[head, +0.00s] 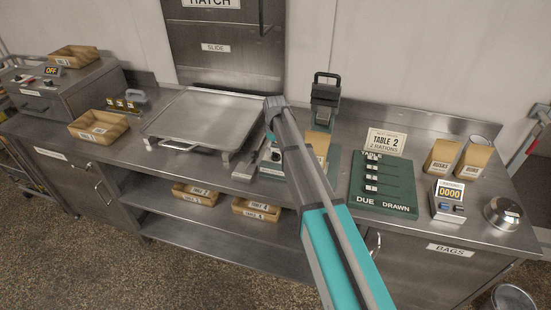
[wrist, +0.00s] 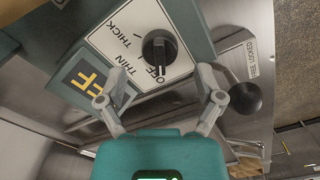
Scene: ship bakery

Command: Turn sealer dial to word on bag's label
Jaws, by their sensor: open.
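The sealer (head: 325,100) stands at the back of the counter, partly hidden by my arm. Its black dial (wrist: 160,50) shows in the wrist view on a white plate marked THICK, THIN and OFF. The dial's white mark appears to point toward OFF. A dark display (wrist: 90,80) beside it shows part of a word, ending in FF. A kraft bag (head: 319,143) stands at the sealer; its label cannot be read here. My gripper (wrist: 160,78) is open, with its fingers apart on either side of the dial's lower area, and holds nothing.
A black ball-ended lever (wrist: 245,98) sits close to the right finger, near a FREE/LOCKED plate (wrist: 252,60). A green order board (head: 385,190), two labelled bags (head: 443,157) and a counter device (head: 448,203) stand right. A large metal tray (head: 205,115) lies left.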

